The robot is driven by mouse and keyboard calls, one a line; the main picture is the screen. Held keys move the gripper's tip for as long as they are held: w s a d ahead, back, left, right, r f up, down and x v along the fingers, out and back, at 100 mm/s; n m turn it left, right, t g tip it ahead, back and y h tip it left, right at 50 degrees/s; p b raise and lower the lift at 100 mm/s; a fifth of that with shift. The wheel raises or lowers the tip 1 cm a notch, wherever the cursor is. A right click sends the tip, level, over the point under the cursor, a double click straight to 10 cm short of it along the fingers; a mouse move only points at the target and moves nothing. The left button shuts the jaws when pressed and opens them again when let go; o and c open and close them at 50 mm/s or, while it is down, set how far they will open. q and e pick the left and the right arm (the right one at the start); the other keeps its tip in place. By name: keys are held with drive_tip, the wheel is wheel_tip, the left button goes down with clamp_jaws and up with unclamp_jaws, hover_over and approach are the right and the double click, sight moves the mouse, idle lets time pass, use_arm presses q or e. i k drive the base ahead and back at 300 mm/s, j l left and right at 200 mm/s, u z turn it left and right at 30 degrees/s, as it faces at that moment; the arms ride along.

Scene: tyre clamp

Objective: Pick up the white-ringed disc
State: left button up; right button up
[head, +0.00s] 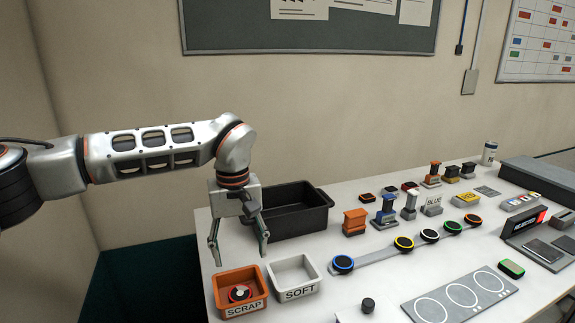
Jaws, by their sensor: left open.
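A dark disc (240,293) with white and red markings lies inside the orange bin (259,304) labelled SCRAP; it is small, and I cannot tell for certain that its ring is white. My left gripper (240,257) points down with its fingers spread, empty, above the back of the SCRAP bin and apart from the disc. A grey strip (377,256) on the table carries several dark discs with coloured rings, among them a blue-ringed disc (343,264) and a yellow-ringed disc (404,243). My right gripper is out of view.
A white bin (294,277) labelled SOFT stands right of the SCRAP bin. A black crate (297,211) stands behind them. Stamps and blocks, including an orange one (355,222), stand behind the strip. A grey plate (459,297) with white circles lies at the front right.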

sight(429, 235)
drive_tip(key=k+l, duration=0.1)
drive_tip(key=l, duration=0.3)
drive_tip(key=k+l, duration=0.1)
drive_tip(key=l, duration=0.3)
drive_tip(key=k+l, duration=0.1)
drive_tip(key=l, duration=0.3)
drive_tip(key=k+l, duration=0.1)
drive_tip(key=l, duration=0.3)
drive_tip(key=k+l, duration=0.15)
drive_tip(key=l, duration=0.25)
